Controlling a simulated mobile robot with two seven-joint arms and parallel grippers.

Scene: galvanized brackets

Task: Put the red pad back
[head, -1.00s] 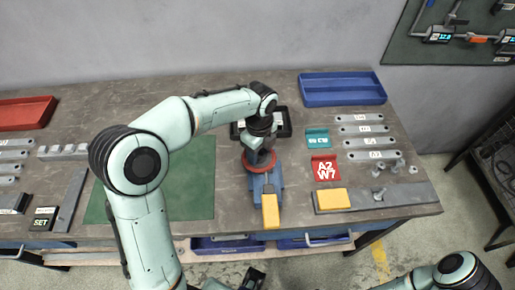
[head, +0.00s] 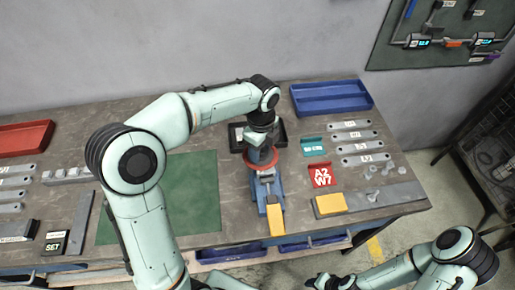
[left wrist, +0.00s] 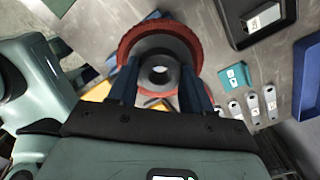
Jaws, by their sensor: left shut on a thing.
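The red pad (head: 250,163) is a round red disc with a grey hub. My left gripper (head: 261,148) is shut on it. In the left wrist view the red pad (left wrist: 133,42) shows as a red rim around a grey hub with a hole, between the two dark blue fingers. In the head view the pad is at the back end of a blue vise-like fixture (head: 276,198); I cannot tell whether they touch. The gripper and wrist hide part of the pad. My right gripper (head: 324,283) is at the bottom edge, small and dark, its jaws unclear.
A black tray (head: 284,133) lies just behind the left gripper. To the right are a teal card (head: 312,146), a red A2 W7 card (head: 321,176), a yellow block (head: 330,202) and several grey brackets (head: 358,148). A green mat (head: 190,200) is clear at left.

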